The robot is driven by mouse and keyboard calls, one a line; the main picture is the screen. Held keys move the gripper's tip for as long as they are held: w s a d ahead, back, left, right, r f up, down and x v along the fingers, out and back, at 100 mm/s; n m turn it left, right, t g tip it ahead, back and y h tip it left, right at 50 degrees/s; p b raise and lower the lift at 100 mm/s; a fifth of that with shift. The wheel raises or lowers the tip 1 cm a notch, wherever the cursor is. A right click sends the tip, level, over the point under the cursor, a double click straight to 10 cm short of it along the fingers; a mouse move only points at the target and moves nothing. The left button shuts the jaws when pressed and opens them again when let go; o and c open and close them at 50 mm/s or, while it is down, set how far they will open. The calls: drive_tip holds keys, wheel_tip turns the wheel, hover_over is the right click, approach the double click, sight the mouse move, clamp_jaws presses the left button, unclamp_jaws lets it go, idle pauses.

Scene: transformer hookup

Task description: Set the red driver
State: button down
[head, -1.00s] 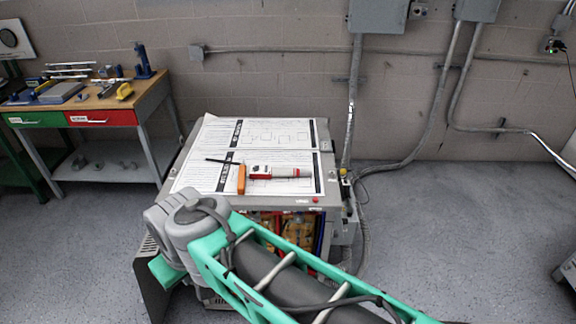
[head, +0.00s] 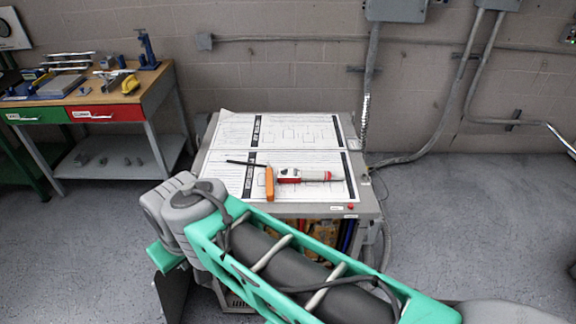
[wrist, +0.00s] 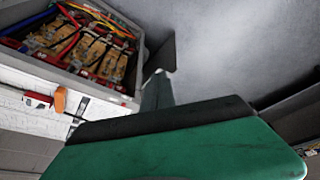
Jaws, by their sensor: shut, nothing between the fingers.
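A red, white and grey tool (head: 310,176) lies on the papers on top of the grey cabinet; I cannot tell whether it is the red driver. An orange piece (head: 269,184) lies beside its left end, with a thin black rod (head: 244,163) near it. The red and white tool (wrist: 37,98) and the orange piece (wrist: 60,99) also show at the left of the wrist view. My gripper (wrist: 157,88) shows as a grey tip beyond a green body in the wrist view, shut and empty, apart from these tools. In the head view it is not visible.
The cabinet (head: 364,209) has an open front; the wrist view shows tan blocks (wrist: 92,50) and coloured wires inside. A workbench (head: 147,88) with tools stands at the left. Conduits run along the back wall. Floor (head: 470,230) is clear at the right.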

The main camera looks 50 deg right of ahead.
drive_tip(key=w+d+f+m+t+h+b, duration=0.25)
drive_tip(key=w+d, duration=0.25)
drive_tip(key=d, duration=0.4)
drive_tip(key=w+d+f+m+t+h+b, duration=0.1)
drive_tip(key=w+d+f+m+t+b, duration=0.25)
drive_tip(key=d, duration=0.55)
drive_tip(key=s+d+m+h, duration=0.2)
drive_tip(key=d+h, duration=0.3)
drive_tip(key=d, duration=0.5)
drive_tip(key=s+d+f+m+t+h+b, duration=0.1)
drive_tip(key=s+d+h, duration=0.3)
drive_tip(key=d, duration=0.6)
drive_tip(key=shift+s+f+m+t+h, duration=0.2)
drive_tip(key=shift+s+m+t+h, duration=0.15)
drive_tip(key=shift+m, duration=0.15)
drive_tip(key=shift+w+d, duration=0.1)
drive_tip(key=shift+d, duration=0.05)
